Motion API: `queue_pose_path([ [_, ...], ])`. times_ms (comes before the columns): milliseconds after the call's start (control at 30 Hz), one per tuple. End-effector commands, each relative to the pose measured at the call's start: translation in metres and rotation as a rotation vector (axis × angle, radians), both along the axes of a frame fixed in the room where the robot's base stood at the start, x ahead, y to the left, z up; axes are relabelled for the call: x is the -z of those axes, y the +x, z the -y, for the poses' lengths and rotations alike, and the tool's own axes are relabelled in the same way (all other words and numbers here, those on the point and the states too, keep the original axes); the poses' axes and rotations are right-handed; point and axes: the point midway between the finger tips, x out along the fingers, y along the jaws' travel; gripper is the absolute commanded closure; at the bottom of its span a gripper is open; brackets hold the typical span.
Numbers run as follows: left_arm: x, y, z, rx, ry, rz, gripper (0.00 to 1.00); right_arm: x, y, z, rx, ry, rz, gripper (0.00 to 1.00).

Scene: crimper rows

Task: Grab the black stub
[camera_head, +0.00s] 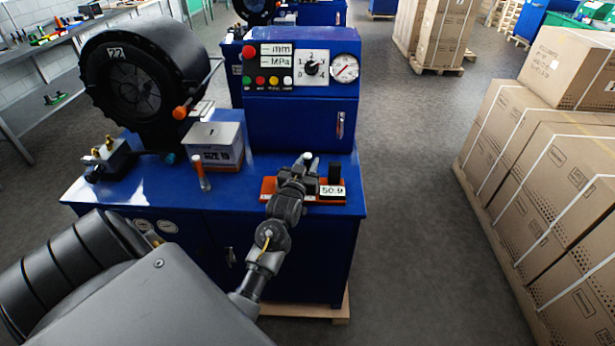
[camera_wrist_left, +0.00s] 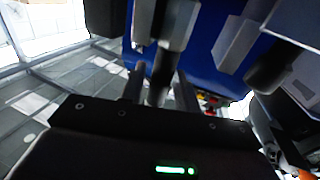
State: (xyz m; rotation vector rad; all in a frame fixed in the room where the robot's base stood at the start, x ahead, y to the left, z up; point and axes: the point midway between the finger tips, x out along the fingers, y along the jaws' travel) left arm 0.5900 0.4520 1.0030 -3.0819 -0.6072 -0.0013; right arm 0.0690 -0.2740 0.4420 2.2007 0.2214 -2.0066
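A short black upright block, which looks like the black stub (camera_head: 334,173), stands on the orange base (camera_head: 268,189) near the front right of the blue machine's table. A white label reading 50.9 is in front of it. My left gripper (camera_head: 305,168) is over the orange base, just left of the stub, and hides part of the base. In the left wrist view its two dark fingers (camera_wrist_left: 160,92) stand apart, with a dark bar showing between them. I cannot tell whether they touch anything. My right gripper is in neither view.
The blue table (camera_head: 128,189) also carries a big black crimper head (camera_head: 140,88), a grey SIZE 19 box (camera_head: 217,144) and a brass-pinned fitting (camera_head: 105,155). A blue control panel (camera_head: 300,115) rises behind the stub. Boxes on pallets (camera_head: 550,160) stand right, across clear floor.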

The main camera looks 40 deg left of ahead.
Motion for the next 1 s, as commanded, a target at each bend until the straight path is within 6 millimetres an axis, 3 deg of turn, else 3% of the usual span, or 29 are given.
queue_pose_path([
  [33,0.0,0.0,0.0,0.0,0.0,0.0,0.75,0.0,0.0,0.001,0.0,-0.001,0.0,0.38],
  [233,0.0,0.0,0.0,0.0,0.0,-0.001,1.0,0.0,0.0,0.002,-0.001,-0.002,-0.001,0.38],
  [767,-0.004,-0.003,0.002,0.0,0.0,0.001,1.0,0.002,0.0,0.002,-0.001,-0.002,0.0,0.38],
  [1000,-0.02,-0.024,0.011,0.001,0.001,0.003,1.0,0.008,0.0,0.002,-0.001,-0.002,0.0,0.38],
])
